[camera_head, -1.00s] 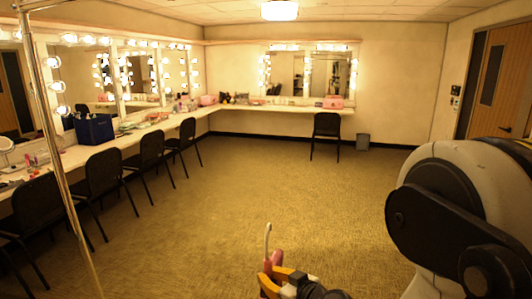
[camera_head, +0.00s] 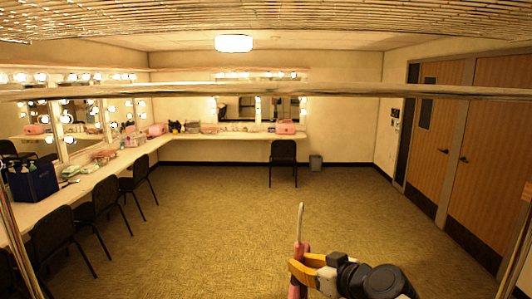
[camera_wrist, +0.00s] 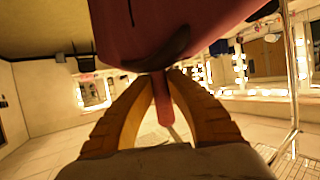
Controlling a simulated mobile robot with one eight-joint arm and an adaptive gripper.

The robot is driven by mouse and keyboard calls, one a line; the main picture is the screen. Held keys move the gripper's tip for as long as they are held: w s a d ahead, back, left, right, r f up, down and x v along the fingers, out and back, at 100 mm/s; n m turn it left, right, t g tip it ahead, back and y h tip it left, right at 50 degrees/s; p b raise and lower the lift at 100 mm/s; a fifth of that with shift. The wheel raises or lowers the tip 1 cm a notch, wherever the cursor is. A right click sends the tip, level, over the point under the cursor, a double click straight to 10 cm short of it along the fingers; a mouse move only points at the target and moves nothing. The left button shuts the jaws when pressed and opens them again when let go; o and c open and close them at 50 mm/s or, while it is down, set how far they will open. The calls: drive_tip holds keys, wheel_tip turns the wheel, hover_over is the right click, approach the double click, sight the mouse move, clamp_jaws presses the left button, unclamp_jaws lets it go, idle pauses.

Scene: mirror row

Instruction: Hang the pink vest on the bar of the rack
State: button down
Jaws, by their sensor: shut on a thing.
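The pink vest fills the top of the wrist view (camera_wrist: 200,25), hanging close to my gripper (camera_wrist: 160,82). My gripper, with yellow fingers, is shut on a pink piece of the vest or its hanger; I cannot tell which. In the head view my gripper (camera_head: 299,272) is low at the centre, with a little pink and a pale upright hanger hook (camera_head: 300,222) above it. Most of the vest is out of that view. The bar of the rack (camera_head: 250,91) runs across the upper head view, apart from and above the hook in the picture.
A slatted rack shelf (camera_head: 250,20) lies above the bar, with posts at left (camera_head: 14,235) and right (camera_head: 518,245). Beyond are a mirror counter (camera_head: 85,180), black chairs (camera_head: 283,153) and wooden doors (camera_head: 475,160). The carpet in the middle is clear.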

drive_tip(key=s+a+r+n+g+y+p, duration=0.1)
drive_tip(key=a+r+p, duration=0.2)
drive_tip(key=r+p, duration=0.55)
drive_tip(key=s+a+r+n+p, duration=0.1)
drive_tip(key=s+a+r+p, duration=0.15)
drive_tip(key=r, duration=1.05)
drive_tip(key=a+r+g+y+p, duration=0.1)
drive_tip(key=a+r+p, duration=0.2)
drive_tip(key=r+p, duration=0.55)
drive_tip(key=w+f+b, duration=0.2)
drive_tip(key=w+b, duration=0.4)
drive_tip(key=w, duration=0.2)
drive_tip(key=shift+w, duration=0.35)
drive_tip(key=c, duration=0.6)
unclamp_jaws()
drive_tip(key=shift+s+d, duration=0.1)
drive_tip(key=shift+s+d+p, duration=0.3)
drive_tip(key=shift+s+d, duration=1.75)
drive_tip(key=shift+s, duration=0.15)
drive_tip(key=shift+s+d+p, duration=0.25)
drive_tip(key=shift+s+d, duration=1.75)
drive_tip(key=shift+s, duration=0.15)
